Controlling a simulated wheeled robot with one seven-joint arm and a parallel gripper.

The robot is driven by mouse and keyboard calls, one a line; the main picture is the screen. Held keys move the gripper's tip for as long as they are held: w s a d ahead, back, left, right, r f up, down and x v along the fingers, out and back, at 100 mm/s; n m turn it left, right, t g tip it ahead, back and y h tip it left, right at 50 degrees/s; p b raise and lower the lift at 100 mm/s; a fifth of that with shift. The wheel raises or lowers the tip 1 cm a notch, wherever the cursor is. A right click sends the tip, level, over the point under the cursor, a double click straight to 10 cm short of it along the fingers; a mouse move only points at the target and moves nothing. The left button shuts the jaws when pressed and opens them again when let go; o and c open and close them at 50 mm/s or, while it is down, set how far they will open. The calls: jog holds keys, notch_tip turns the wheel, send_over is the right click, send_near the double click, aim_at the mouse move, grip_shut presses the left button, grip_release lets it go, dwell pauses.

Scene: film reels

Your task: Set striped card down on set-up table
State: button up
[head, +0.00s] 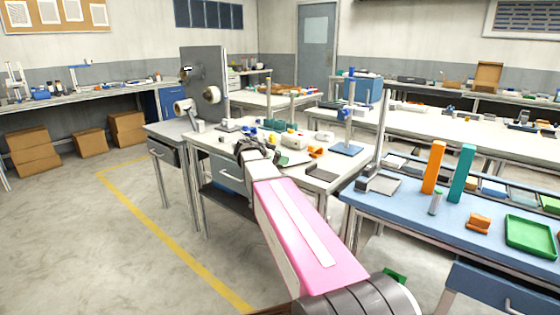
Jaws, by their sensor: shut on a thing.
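My gripper (249,147) is at the end of my pink arm, over the near left part of a pale-topped table (325,172) with a drawer below. I take this to be the set-up table, though no label shows. My gripper is small and dark at this distance. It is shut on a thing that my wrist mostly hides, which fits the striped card. I cannot make out the card's stripes, or whether it touches the tabletop.
Several small items, posts and an orange piece (316,152) crowd the table's middle and back. A reel stand (205,75) rises behind left. A blue-topped bench (400,215) on the right holds an orange block (433,167), a teal block (462,172) and a green tray (531,236). Floor at left is clear.

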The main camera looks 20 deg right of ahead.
jog(key=shift+f, duration=0.5)
jog(key=o, duration=1)
jog(key=shift+c, duration=0.2)
